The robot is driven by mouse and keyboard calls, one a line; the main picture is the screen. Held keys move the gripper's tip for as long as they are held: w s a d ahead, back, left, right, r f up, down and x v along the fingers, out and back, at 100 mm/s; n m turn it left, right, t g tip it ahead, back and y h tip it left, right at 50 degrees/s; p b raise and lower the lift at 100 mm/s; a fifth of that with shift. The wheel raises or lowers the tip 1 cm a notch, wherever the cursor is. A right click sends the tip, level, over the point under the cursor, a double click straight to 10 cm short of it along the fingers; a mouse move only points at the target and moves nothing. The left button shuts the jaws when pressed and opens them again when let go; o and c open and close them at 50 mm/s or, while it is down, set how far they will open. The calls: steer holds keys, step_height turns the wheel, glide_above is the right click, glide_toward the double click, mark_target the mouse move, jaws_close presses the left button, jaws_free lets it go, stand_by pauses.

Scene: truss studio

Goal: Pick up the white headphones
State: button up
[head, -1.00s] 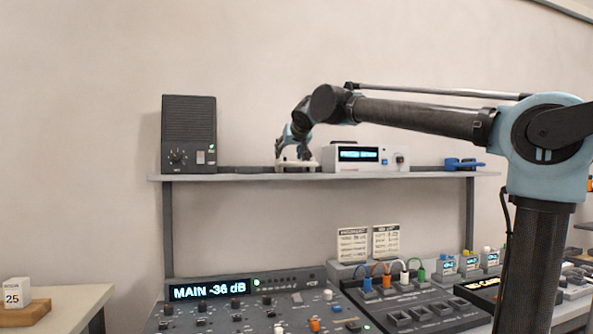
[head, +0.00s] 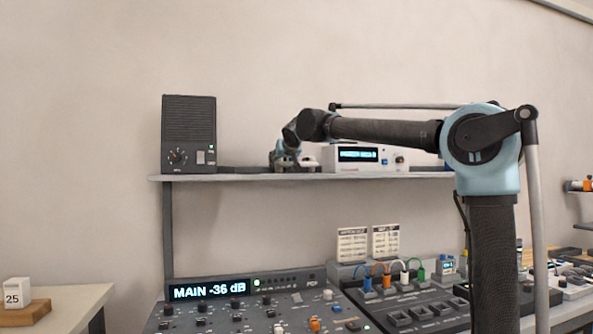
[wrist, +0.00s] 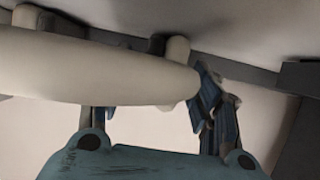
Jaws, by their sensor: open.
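The white headphones (head: 309,164) lie on the wall shelf between the black speaker and a white display unit. My gripper (head: 284,160) is down at their left side and hides part of them. In the wrist view a large pale rounded part of the headphones (wrist: 90,72) fills the upper left. My gripper (wrist: 160,108) is open there, with blue fingers apart. The pale part covers much of the left finger, and its right end comes close to the right finger. I cannot tell whether they touch.
The black speaker (head: 189,134) stands left of my gripper on the shelf (head: 235,178). The white display unit (head: 364,158) stands close on the right. Below are a mixing console (head: 245,315) and two small cards (head: 369,243). My arm hides the shelf's right end.

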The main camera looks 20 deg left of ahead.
steer(key=shift+w+a+f, duration=0.3)
steer(key=shift+w, duration=0.3)
steer(key=c, duration=1.3)
steer(key=shift+c, duration=0.2)
